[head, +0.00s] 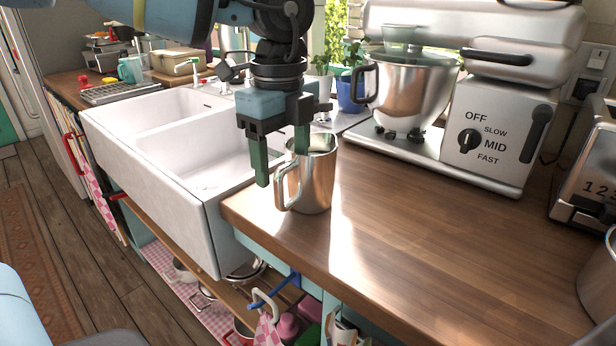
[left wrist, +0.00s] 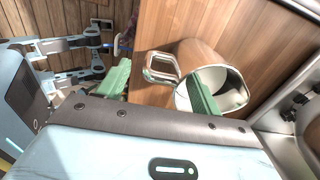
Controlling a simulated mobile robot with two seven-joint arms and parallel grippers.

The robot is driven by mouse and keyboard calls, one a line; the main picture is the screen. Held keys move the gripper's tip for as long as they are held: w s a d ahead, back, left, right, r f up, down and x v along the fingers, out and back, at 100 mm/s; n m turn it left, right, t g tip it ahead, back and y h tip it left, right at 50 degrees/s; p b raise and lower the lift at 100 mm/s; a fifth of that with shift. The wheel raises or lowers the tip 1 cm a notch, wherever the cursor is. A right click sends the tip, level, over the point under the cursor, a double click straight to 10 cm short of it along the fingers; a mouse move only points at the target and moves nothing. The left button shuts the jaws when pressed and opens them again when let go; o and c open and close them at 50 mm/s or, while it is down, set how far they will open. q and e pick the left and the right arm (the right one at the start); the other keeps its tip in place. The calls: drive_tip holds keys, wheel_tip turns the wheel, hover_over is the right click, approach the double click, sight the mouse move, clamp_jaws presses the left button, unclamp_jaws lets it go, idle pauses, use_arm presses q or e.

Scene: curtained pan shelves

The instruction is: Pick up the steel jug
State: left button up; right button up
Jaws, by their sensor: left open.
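The steel jug (head: 318,180) stands upright on the wooden counter near its front left corner, beside the sink. Its handle (head: 281,188) points left, towards the sink. My left gripper (head: 282,167) is above the jug, pointing down, with its green fingers apart. In the left wrist view the jug (left wrist: 237,90) is seen from above, and the open left gripper (left wrist: 157,69) has one finger over or in the jug's mouth. The other finger is outside, beyond the handle, so the handle lies between them. I cannot tell whether either finger touches the jug. My right gripper is not seen.
A white double sink (head: 185,200) lies left of the jug. A stand mixer (head: 490,130) with a steel bowl (head: 410,90) stands behind to the right, and a toaster (head: 590,180) at the far right. A blue plant pot (head: 351,92) stands behind. The counter's middle (head: 420,235) is clear.

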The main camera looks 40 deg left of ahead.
use_arm(q)
drive_tip(key=shift+d+f, duration=0.1)
drive_tip(key=shift+f, duration=2.45)
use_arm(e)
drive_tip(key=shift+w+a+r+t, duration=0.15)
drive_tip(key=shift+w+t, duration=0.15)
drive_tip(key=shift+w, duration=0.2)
use_arm(q)
clamp_jaws()
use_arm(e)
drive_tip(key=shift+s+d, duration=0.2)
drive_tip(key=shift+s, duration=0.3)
use_arm(q)
drive_tip(key=shift+r, duration=0.2)
wheel_tip(320, 180, up, 9)
drive_tip(key=shift+f, duration=0.2)
drive_tip(key=shift+r, duration=0.55)
